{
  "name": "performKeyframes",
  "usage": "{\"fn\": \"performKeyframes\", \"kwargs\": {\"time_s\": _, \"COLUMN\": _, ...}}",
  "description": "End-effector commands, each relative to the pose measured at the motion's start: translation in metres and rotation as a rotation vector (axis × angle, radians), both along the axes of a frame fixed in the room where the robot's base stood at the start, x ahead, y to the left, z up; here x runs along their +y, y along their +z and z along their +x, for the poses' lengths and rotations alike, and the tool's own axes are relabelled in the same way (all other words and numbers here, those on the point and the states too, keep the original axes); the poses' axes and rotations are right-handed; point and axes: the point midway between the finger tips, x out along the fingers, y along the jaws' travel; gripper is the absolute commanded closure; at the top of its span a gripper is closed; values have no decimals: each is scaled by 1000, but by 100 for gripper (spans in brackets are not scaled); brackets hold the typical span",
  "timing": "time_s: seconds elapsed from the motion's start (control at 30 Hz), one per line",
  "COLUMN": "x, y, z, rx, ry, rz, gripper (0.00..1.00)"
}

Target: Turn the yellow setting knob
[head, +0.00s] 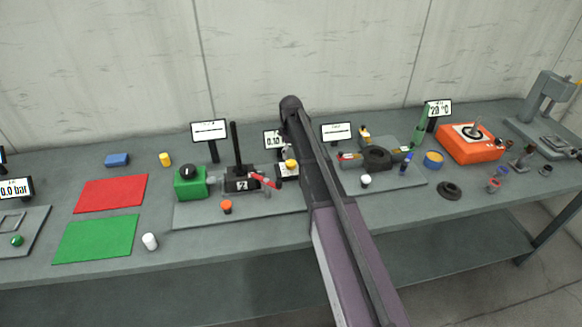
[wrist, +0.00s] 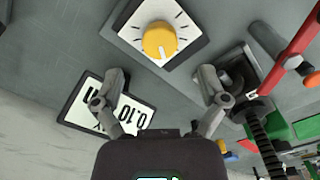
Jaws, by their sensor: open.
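The yellow setting knob (wrist: 160,41) is round with a white pointer mark and sits on a white dial plate (wrist: 128,33) with black tick marks. In the head view the knob (head: 291,164) shows just left of my arm. My gripper (wrist: 162,84) is open and empty, its two fingers spread wide. In the wrist view the knob lies beyond the fingertips, between their lines and apart from them. A display (wrist: 142,112) reading 0.10 stands by the dial; it also shows in the head view (head: 273,140). My gripper is mostly hidden behind my arm in the head view.
A black device with a red lever (head: 262,180) stands close left of the knob. A green box (head: 190,183) and an orange knob (head: 227,207) are further left. The wall is behind.

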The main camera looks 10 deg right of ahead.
Motion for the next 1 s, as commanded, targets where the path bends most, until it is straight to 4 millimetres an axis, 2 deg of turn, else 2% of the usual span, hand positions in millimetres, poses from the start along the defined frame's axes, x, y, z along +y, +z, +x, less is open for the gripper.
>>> {"fn": "performKeyframes", "kwargs": {"time_s": 0.03, "x": 0, "y": -8, "z": 0, "rx": 0, "ry": 0, "rz": 0, "gripper": 7}}
{"fn": "performKeyframes", "kwargs": {"time_s": 0.5, "x": -1, "y": -43, "z": 0, "rx": 0, "ry": -1, "rz": 0, "gripper": 7}}
{"fn": "performKeyframes", "kwargs": {"time_s": 0.73, "x": -1, "y": -53, "z": 0, "rx": 0, "ry": -1, "rz": 0, "gripper": 7}}
{"fn": "performKeyframes", "kwargs": {"time_s": 1.0, "x": -1, "y": -54, "z": 0, "rx": 0, "ry": -1, "rz": 0, "gripper": 7}}
